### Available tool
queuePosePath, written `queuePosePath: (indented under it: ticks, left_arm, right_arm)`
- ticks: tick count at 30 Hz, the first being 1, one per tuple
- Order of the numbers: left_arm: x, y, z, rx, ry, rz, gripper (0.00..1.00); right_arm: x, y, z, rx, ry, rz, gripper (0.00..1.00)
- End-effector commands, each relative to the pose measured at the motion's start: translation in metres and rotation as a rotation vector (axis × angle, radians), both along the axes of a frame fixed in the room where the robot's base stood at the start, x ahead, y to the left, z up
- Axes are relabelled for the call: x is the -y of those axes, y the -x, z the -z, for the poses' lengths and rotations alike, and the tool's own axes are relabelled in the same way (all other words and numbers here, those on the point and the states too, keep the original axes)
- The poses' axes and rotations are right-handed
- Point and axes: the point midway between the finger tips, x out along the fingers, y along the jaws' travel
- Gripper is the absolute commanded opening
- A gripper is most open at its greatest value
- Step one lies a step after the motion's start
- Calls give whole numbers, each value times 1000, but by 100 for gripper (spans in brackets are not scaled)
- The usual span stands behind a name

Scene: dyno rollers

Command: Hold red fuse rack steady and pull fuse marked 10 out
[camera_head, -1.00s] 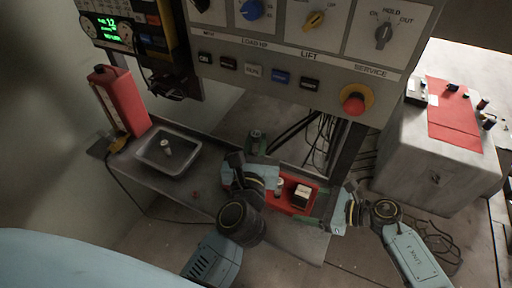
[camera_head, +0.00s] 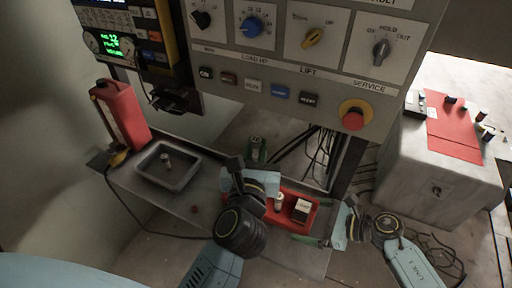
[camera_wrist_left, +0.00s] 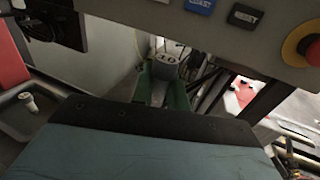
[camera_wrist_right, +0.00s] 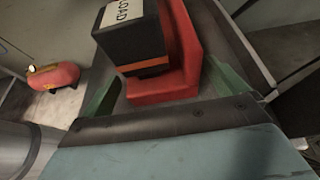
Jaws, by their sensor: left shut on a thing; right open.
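The red fuse rack (camera_head: 288,219) lies on the metal shelf at the centre right. A pale cylinder (camera_head: 279,200) and a black block with a LOAD label (camera_head: 301,211) stand in it; the block also shows in the right wrist view (camera_wrist_right: 130,38).
A grey tray (camera_head: 150,179) on the shelf (camera_head: 170,203) holds a small pale cylinder (camera_head: 166,161). A red canister (camera_head: 122,115) stands at the left. The control panel (camera_head: 225,70) with a red stop knob (camera_head: 353,117) overhangs the shelf.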

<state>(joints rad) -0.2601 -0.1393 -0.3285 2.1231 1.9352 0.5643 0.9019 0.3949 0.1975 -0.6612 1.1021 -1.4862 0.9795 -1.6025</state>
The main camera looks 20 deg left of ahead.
Motion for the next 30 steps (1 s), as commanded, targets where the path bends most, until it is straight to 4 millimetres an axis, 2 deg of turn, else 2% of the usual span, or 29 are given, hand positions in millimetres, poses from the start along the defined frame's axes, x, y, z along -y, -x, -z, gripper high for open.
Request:
queuePosePath:
  ticks: [8, 11, 21, 25, 30]
  left_arm:
    - [0, 0, 0, 0, 0, 0, 0]
    - [0, 0, 0, 0, 0, 0, 0]
    - [0, 0, 0, 0, 0, 0, 0]
    - [0, 0, 0, 0, 0, 0, 0]
    - [0, 0, 0, 0, 0, 0, 0]
  right_arm:
    - [7, 0, -2, 1, 1, 1, 98]
    - [21, 1, -8, 2, 3, 1, 98]
    - [86, 6, -35, 1, 3, 1, 98]
    - [102, 7, -42, 0, 2, 1, 98]
    - [110, 7, -46, -1, 0, 0, 98]
